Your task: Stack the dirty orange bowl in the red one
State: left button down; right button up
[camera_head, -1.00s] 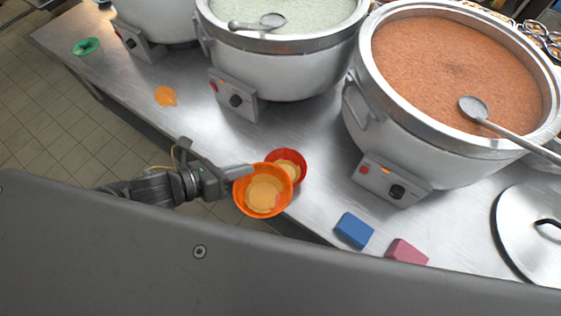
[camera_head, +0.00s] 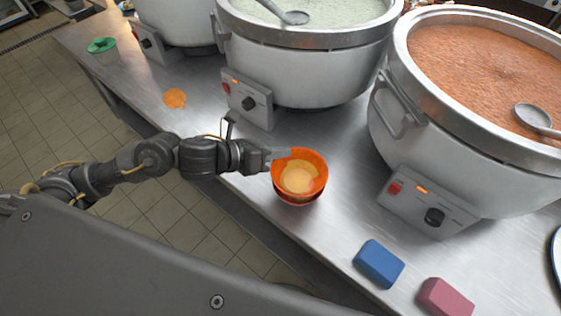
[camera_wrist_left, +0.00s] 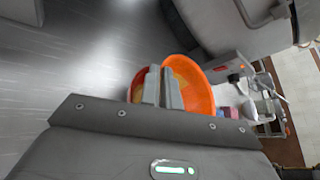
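The orange bowl (camera_head: 319,166) has a yellowish residue inside. It is over the red bowl (camera_head: 299,202), which shows only as a dark red strip below it; I cannot tell whether it rests inside. My left gripper (camera_head: 279,154) reaches in from the left and is shut on the orange bowl's rim. In the left wrist view the two fingers (camera_wrist_left: 163,88) straddle the rim of the orange bowl (camera_wrist_left: 203,97), with a red edge of the red bowl (camera_wrist_left: 136,84) to their left. My right gripper is not in view.
Both bowls are near the front edge of the steel counter (camera_head: 330,235). A blue block (camera_head: 380,263) and a pink block (camera_head: 445,297) lie to the right. Large stockpots (camera_head: 310,70) stand behind. An orange spill (camera_head: 174,98) and a green bowl (camera_head: 101,46) are at left.

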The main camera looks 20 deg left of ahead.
pick_arm(q)
jog(key=shift+w+d+f, duration=0.1)
jog(key=shift+w+f, duration=0.2)
jog(key=shift+f, duration=0.1)
jog(key=f, duration=0.3)
jog(key=shift+w, duration=0.2)
jog(key=shift+f, duration=0.25)
jog(key=c, duration=2.1)
grip_release()
jog(key=shift+f, duration=0.1)
jog(key=o, duration=0.5)
